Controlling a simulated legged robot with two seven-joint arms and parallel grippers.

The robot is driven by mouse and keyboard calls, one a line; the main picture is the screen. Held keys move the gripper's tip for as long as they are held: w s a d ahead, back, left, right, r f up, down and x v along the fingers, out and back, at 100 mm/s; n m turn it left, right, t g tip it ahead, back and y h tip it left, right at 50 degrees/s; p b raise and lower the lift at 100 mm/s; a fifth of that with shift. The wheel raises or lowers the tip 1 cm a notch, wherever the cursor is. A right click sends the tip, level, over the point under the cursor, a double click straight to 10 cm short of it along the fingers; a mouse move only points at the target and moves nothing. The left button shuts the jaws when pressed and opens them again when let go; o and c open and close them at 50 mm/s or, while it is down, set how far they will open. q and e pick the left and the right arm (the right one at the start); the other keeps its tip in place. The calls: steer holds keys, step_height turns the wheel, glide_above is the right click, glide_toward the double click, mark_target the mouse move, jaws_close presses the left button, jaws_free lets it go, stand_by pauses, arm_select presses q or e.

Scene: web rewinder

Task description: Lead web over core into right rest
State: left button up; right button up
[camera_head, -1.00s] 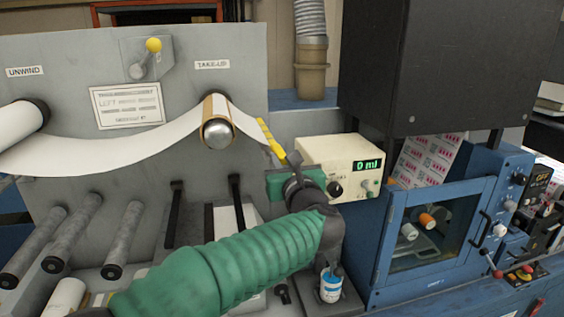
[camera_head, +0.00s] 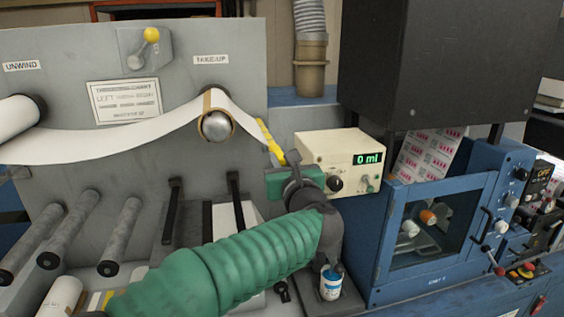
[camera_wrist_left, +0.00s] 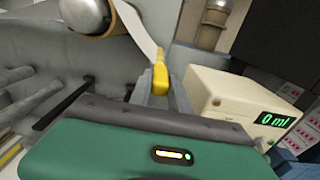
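The white web (camera_head: 110,145) runs from the unwind roll (camera_head: 16,115) at the left, sags, and passes over the take-up core (camera_head: 217,125). It slopes down to the right of the core and ends in a yellow tab (camera_head: 267,136). My left gripper (camera_head: 282,158) is at this tab, to the right of and below the core. In the left wrist view the yellow tab (camera_wrist_left: 160,77) sits between the grey fingers, which appear closed on it. Two dark upright rests stand below the core: a left one (camera_head: 172,208) and a right one (camera_head: 236,200). My right gripper is not in view.
A cream meter (camera_head: 335,152) reading 0 ml stands just right of my left gripper. A blue cabinet (camera_head: 385,235) with a window is farther right. Several grey rollers (camera_head: 65,232) stick out at the lower left. A small bottle (camera_head: 331,284) stands below my arm.

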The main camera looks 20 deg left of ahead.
arm_select(q)
steer(key=o, duration=0.4)
steer(key=shift+o, duration=0.2)
